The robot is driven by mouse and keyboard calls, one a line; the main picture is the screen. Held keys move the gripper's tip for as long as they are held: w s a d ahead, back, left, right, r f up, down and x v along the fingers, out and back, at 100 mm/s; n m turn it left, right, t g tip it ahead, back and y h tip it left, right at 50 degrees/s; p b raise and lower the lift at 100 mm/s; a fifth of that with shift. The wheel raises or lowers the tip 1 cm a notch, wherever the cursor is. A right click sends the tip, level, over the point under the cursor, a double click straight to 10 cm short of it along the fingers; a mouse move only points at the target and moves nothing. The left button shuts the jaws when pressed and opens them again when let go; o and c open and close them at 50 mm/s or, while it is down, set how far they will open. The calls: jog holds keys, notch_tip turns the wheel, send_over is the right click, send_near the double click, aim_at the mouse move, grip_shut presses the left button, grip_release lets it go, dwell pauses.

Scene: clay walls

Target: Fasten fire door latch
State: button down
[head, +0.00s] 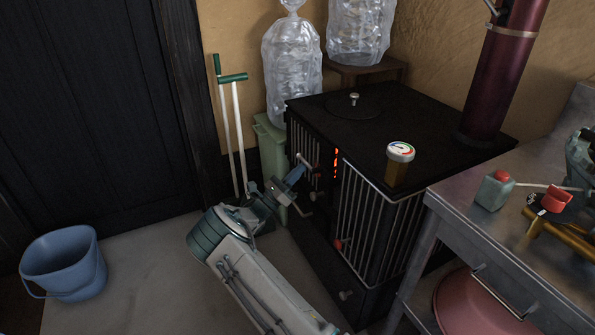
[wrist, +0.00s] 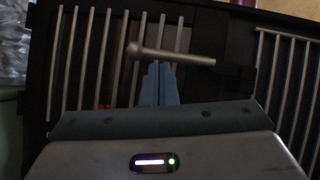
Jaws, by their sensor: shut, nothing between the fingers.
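The black stove (head: 350,122) stands against the clay walls. Its barred fire door (head: 299,139) faces my gripper, and its bars also fill the left of the wrist view (wrist: 95,55). The latch handle (head: 306,163) is a metal bar with a round knob at its left end; it lies nearly level in the wrist view (wrist: 175,55). My gripper (head: 299,172) is shut and empty. In the wrist view its blue fingertips (wrist: 159,68) point at the handle from just below; I cannot tell whether they touch it. The latch's catch is too dark to make out.
An orange glow (head: 336,163) shows through slots in the stove. A metal table (head: 455,218) stands close on the right. A green bin (head: 270,150) and green-handled tools (head: 231,130) stand behind my arm. A blue bucket (head: 64,264) is at left, with clear floor between.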

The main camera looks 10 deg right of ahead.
jog(key=w+f+v, duration=0.1)
jog(key=f+v, duration=0.1)
jog(key=v, duration=1)
jog(key=shift+w+p, duration=0.3)
jog(key=shift+p, duration=0.05)
jog(key=shift+d+f, duration=0.1)
jog(key=shift+f, duration=0.05)
